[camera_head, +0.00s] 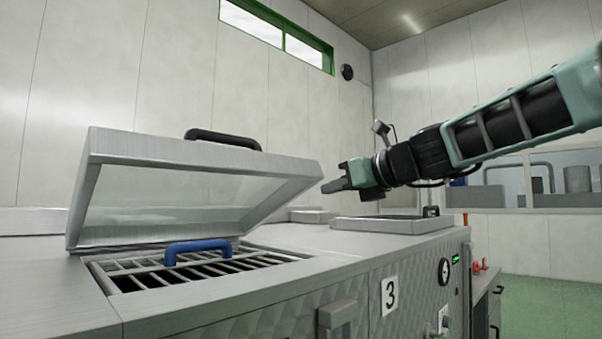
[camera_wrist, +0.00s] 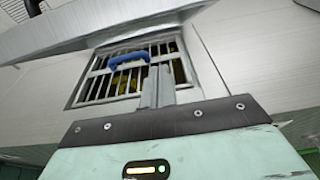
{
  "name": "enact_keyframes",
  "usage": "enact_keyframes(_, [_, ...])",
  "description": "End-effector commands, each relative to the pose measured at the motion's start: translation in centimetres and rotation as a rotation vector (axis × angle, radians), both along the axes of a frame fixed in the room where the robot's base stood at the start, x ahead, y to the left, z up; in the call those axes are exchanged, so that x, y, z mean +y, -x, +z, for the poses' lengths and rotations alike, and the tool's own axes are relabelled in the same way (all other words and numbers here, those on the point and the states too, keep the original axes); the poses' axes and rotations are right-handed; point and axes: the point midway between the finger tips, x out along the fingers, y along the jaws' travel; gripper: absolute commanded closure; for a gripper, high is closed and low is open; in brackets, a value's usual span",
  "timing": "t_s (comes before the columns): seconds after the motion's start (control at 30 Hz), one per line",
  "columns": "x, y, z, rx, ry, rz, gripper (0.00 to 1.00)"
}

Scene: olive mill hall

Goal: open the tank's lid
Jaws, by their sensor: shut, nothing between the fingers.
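The tank's lid (camera_head: 190,160) is a metal frame with a clear pane and a black handle (camera_head: 222,138) on top. It stands tilted open, its right edge raised above the tank (camera_head: 250,315). Below it a barred grate (camera_head: 130,277) with a blue handle (camera_head: 197,248) covers the opening. In the wrist view the grate (camera_wrist: 98,88) and blue handle (camera_wrist: 128,60) show behind the fingers, with yellowish-green contents under the bars. My gripper (camera_head: 326,187) is shut and empty, its fingertips close to the lid's raised right edge; whether they touch it I cannot tell. The fingers also show in the wrist view (camera_wrist: 157,82).
A second, lower hatch (camera_head: 390,225) lies flat on the tank top below my wrist. The tank's front carries a number 3 plate (camera_head: 389,295), a gauge (camera_head: 444,271) and a latch-like bracket (camera_head: 335,318). Green floor (camera_head: 550,308) is free at the right.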

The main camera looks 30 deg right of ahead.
Motion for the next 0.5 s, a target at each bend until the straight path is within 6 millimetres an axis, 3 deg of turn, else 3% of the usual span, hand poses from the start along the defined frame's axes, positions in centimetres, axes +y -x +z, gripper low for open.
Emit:
enact_keyframes(0.07, [0.4,-0.3,0.1,0.007,0.002,0.005,1.0])
enact_keyframes(0.43, [2.6,-7.5,-2.1,0.007,0.004,0.001,1.0])
enact_keyframes(0.5, [2.6,-7.9,-0.2,0.004,0.004,0.001,1.0])
